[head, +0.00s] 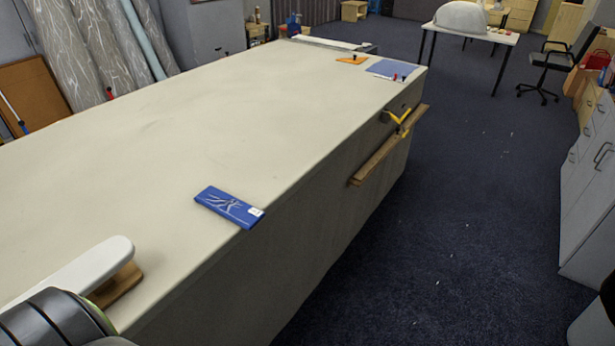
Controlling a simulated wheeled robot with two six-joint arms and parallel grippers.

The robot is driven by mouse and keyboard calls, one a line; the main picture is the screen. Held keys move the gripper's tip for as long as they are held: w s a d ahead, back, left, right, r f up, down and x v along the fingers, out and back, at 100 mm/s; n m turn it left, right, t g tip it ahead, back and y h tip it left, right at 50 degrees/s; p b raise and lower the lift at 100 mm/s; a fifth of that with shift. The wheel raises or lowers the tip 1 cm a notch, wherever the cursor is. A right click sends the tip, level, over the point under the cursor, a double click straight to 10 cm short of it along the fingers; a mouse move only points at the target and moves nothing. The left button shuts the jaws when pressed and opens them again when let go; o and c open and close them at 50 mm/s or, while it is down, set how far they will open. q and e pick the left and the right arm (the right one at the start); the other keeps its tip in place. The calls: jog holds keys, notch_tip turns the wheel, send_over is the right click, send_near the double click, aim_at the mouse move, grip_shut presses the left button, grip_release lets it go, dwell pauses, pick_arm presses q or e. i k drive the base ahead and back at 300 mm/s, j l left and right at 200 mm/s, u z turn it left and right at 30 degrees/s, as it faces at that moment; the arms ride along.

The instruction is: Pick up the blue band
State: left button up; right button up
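A flat blue package (229,206), which looks like the blue band, lies on the long cloth-covered table (190,130) at its right edge. It has pale line markings and a small white label at its right end, which reaches the table edge. Nothing holds it. Part of my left arm shows at the bottom left, short of the blue band. Neither of my grippers can be seen.
A brown wooden piece (122,285) sits near the table's front edge, partly hidden by my arm. An orange item (352,60) and a blue-grey sheet (390,69) lie at the far end. A wooden bar (375,160) runs along the table's side. The tabletop around the band is clear.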

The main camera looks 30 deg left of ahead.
aim_at(243, 214)
jog(key=i+l+u, duration=0.15)
jog(key=i, duration=0.3)
jog(key=i+l+u, duration=0.15)
jog(key=i, duration=0.35)
jog(key=i+l+u, duration=0.2)
jog(key=i, duration=0.25)
jog(key=i+l+u, duration=0.1)
jog(key=u, duration=0.35)
jog(key=i+l+u, duration=0.15)
jog(key=u, duration=0.3)
jog(key=i+l+u, duration=0.25)
jog(key=u, duration=0.2)
jog(key=i+l+u, duration=0.1)
jog(key=l+u, duration=0.15)
jog(key=u, duration=0.2)
